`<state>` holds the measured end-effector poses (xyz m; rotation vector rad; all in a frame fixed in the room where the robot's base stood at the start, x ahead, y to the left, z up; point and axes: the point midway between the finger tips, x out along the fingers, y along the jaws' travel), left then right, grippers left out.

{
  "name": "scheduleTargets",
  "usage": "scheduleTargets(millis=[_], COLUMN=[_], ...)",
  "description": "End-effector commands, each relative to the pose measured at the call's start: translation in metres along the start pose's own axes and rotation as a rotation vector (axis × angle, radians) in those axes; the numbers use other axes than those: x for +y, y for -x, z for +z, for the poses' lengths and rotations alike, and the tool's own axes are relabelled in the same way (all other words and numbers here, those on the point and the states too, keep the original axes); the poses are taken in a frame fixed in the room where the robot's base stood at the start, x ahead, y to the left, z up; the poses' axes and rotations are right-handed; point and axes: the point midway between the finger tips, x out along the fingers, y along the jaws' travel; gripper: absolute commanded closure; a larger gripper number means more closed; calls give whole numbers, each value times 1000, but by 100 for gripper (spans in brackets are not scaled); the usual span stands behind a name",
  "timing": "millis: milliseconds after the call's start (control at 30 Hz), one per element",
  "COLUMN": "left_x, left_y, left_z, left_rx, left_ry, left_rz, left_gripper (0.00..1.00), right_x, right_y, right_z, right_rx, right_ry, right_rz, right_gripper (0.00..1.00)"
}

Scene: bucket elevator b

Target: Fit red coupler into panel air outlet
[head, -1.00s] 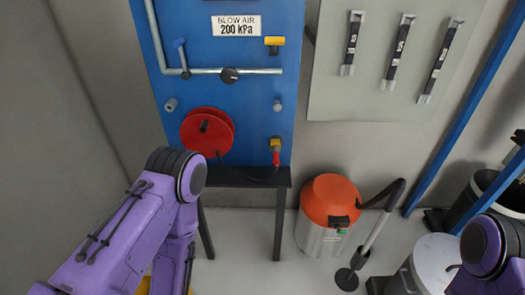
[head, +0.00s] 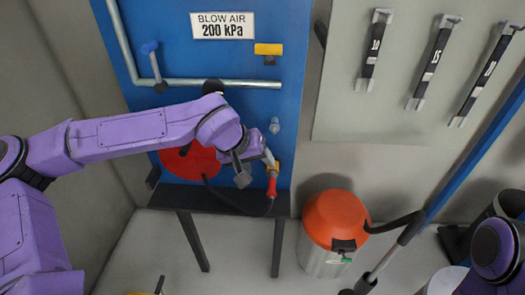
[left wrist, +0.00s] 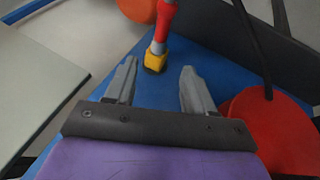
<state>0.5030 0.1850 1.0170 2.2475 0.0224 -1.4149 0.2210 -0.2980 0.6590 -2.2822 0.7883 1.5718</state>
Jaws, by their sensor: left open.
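The red coupler (head: 271,186) is at the lower right of the blue panel, on the end of a dark hose, directly below a yellow piece (head: 277,166). In the left wrist view the coupler (left wrist: 165,20) meets a yellow block (left wrist: 156,56); I cannot tell whether they are joined. My left gripper (head: 268,160) is beside the coupler in the head view. In the left wrist view its fingers (left wrist: 160,76) are open and empty, with the yellow block beyond the tips. I cannot tell for sure which fitting is the panel air outlet. My right gripper is out of view.
A red hose reel (head: 188,163) is partly hidden behind my left arm. A yellow-topped fitting (head: 268,49) and a grey knob (head: 275,125) stick out of the panel. A dark shelf (head: 235,198) runs below. An orange-topped vacuum (head: 335,220) stands to the right.

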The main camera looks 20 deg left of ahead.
Motion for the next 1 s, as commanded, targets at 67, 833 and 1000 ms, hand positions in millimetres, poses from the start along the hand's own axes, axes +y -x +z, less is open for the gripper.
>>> scheduleTargets(millis=[67, 833, 1000], left_x=[0, 3, 3], left_y=[-7, -77, -77], left_z=[1, 2, 2], left_rx=[-3, -3, -3], left_ry=[-3, -8, -8], left_rz=[-2, 0, 0], left_gripper=[46, 62, 100], right_x=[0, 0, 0], right_y=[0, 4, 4], right_z=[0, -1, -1], right_rx=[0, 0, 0], right_ry=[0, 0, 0], right_rz=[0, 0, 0], right_gripper=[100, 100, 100])
